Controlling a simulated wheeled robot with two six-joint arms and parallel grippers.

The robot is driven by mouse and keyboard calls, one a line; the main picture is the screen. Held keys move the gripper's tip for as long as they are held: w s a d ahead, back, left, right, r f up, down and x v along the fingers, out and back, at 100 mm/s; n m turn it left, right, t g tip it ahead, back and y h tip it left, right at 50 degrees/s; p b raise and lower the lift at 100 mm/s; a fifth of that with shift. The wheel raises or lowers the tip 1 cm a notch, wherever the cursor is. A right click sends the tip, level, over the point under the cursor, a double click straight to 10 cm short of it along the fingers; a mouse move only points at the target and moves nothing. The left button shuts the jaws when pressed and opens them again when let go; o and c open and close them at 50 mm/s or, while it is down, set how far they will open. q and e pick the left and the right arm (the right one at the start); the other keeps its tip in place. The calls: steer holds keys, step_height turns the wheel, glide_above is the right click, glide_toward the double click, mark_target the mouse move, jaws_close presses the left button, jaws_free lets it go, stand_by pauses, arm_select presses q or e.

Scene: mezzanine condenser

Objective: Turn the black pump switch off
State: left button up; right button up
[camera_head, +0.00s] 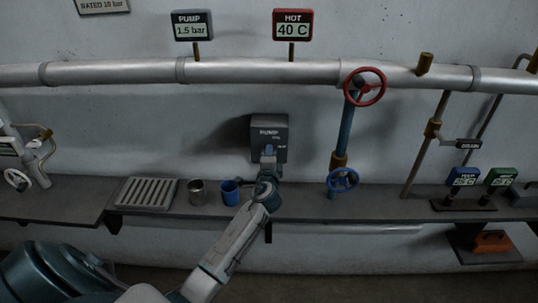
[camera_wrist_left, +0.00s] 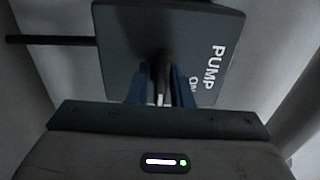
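The black pump switch is a dark box (camera_head: 268,132) marked PUMP on the back wall, above the shelf. In the left wrist view its front plate (camera_wrist_left: 125,50) fills the upper middle, with the words PUMP and ON turned sideways. My left gripper (camera_head: 268,152) is at the lower front of the box and hides part of it. In the wrist view the gripper's two bluish fingers (camera_wrist_left: 160,80) stand a little apart at the plate. A dark lever lies between them, partly hidden; whether they press on it is unclear. My right gripper is not in view.
A blue cup (camera_head: 229,192) and a metal cup (camera_head: 197,192) stand left of my arm, beside a slatted rack (camera_head: 147,193). A blue valve wheel (camera_head: 343,180) and a red one (camera_head: 364,87) are on the right. A pipe (camera_head: 250,71) runs above.

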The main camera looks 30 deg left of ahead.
arm_select(q)
steer(key=shift+o, duration=1.1)
steer(key=b+v, duration=0.3)
steer(key=v, duration=0.7)
steer(key=shift+s+d, duration=0.2)
steer(key=shift+s, duration=0.15)
